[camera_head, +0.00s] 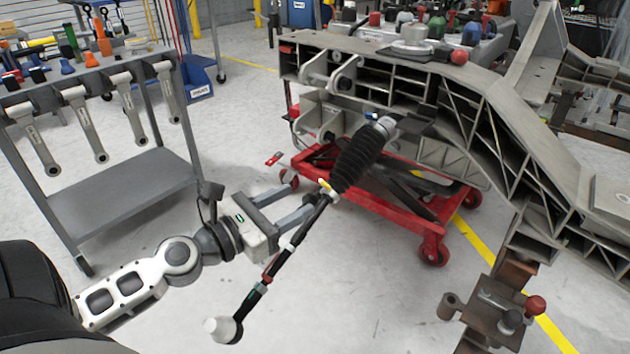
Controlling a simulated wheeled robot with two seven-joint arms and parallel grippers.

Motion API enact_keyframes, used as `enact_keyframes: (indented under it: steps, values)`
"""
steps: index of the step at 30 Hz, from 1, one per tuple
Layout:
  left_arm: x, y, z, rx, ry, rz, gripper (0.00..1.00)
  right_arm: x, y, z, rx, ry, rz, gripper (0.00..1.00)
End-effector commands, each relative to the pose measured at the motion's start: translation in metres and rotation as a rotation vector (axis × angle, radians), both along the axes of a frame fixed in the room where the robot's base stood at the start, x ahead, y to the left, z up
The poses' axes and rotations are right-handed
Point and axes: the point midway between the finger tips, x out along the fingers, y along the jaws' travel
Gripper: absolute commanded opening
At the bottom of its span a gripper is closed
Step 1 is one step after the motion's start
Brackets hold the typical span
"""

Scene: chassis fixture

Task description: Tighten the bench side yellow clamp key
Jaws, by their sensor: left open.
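A small yellow clamp key (326,187) sits at the lower, narrow end of a ribbed black bellows (358,160), where the bellows meets a dark rod (268,272). The rod slants down to the left and ends in a white-capped joint. The upper end of the bellows is at the grey chassis. My left gripper (302,198) is open, with its two fingers pointing right toward the key and their tips a little left of it. The near finger comes close to the rod; I cannot tell whether they touch. My right gripper is not in view.
The grey chassis (490,120) fills the upper right, above a red wheeled lift (432,236). A grey cart (125,189) with hanging arms and tools stands left. A brown fixture with a red knob (535,305) is at lower right. Open floor lies around the rod.

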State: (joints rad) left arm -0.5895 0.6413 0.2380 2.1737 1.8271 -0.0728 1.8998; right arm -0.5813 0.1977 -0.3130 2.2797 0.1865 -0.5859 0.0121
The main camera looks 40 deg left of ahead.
Motion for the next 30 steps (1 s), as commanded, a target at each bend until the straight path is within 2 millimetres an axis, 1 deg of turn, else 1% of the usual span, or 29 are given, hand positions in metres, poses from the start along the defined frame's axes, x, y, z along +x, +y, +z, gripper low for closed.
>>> enact_keyframes:
  steps: [1,3,6,9,15,23,24,26,27,28,29,30]
  values:
    - [0.011,-0.002,0.006,0.009,-0.002,-0.003,0.47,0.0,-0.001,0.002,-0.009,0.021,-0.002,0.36]
    - [0.024,-0.005,0.005,0.004,-0.003,-0.001,0.47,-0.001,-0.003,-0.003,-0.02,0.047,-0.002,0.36]
    - [0.038,-0.009,0.004,0.006,-0.002,0.0,0.47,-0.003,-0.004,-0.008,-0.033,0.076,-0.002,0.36]
    - [0.048,-0.012,0.002,0.001,-0.001,0.001,0.47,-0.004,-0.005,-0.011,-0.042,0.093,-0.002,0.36]
    - [0.058,-0.014,0.0,0.003,0.001,0.001,0.47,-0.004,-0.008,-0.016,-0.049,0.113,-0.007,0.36]
    - [0.059,-0.015,-0.001,0.003,0.001,0.001,0.47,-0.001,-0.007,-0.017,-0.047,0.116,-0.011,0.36]
    - [0.059,-0.015,-0.001,0.003,0.001,0.001,0.42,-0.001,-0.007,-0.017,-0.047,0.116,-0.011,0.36]
    - [0.059,-0.015,-0.001,0.003,0.001,0.001,0.25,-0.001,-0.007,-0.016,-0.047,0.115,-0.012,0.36]
    - [0.058,-0.015,-0.001,0.002,0.001,0.001,0.14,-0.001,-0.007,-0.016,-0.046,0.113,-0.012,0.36]
    - [0.058,-0.015,-0.001,0.002,0.001,0.001,0.06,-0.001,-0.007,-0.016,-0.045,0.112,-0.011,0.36]
    - [0.058,-0.015,-0.001,0.002,0.001,0.001,0.02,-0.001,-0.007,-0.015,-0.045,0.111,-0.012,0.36]
    - [0.058,-0.015,-0.001,0.002,0.001,0.001,0.02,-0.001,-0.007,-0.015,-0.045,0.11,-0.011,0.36]
